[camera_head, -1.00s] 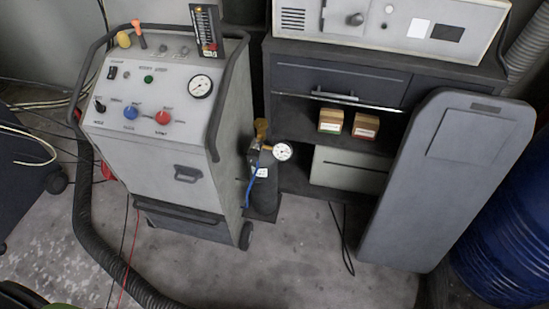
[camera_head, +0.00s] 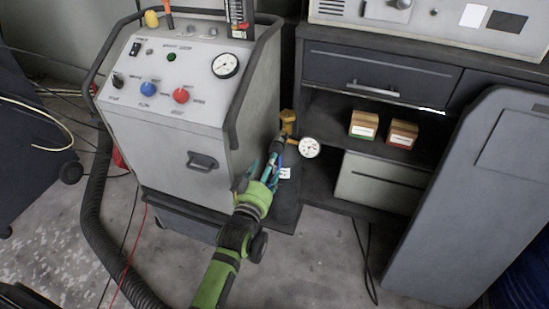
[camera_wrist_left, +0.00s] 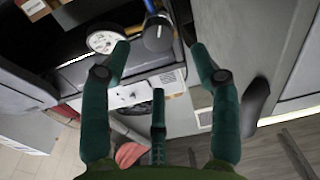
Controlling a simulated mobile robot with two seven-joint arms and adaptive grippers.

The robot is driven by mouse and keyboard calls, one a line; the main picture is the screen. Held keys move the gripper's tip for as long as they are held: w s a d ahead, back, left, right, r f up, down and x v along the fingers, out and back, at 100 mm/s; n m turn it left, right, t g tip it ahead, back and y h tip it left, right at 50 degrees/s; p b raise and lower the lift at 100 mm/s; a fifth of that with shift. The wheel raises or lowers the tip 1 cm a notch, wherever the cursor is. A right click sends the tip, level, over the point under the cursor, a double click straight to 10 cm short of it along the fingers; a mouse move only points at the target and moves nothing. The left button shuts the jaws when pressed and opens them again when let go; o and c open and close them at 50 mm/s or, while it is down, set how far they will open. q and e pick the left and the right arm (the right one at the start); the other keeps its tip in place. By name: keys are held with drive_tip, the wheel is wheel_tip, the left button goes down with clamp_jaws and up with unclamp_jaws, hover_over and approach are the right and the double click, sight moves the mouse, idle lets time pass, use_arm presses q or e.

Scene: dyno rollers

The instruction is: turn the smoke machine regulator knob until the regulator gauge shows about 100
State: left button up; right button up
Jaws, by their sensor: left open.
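The smoke machine (camera_head: 165,135) is a grey cart at the left of the head view. At its right side is the regulator with a brass valve (camera_head: 288,122) and a round white gauge (camera_head: 309,148). The gauge also shows in the left wrist view (camera_wrist_left: 103,41); its reading is too small to tell. A dark round regulator knob (camera_wrist_left: 158,34) shows between and just beyond the left gripper's fingertips in the wrist view. My left gripper (camera_head: 270,168) is open, with green fingers (camera_wrist_left: 160,52) spread; contact with the knob cannot be told. My right gripper is not in view.
A dark cabinet (camera_head: 380,73) with shelves stands right of the regulator, holding small boxes (camera_head: 364,125). A grey panel (camera_head: 470,200) leans at the right. A black hose (camera_head: 95,215) and cables lie on the floor at the left.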

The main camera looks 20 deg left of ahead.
sight(275, 151)
use_arm(q)
drive_tip(key=w, duration=0.6)
drive_tip(key=shift+w+b, duration=0.25)
drive_tip(key=shift+b, duration=0.1)
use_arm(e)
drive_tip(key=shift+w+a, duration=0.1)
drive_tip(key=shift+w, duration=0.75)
use_arm(q)
drive_tip(key=c, duration=1.2)
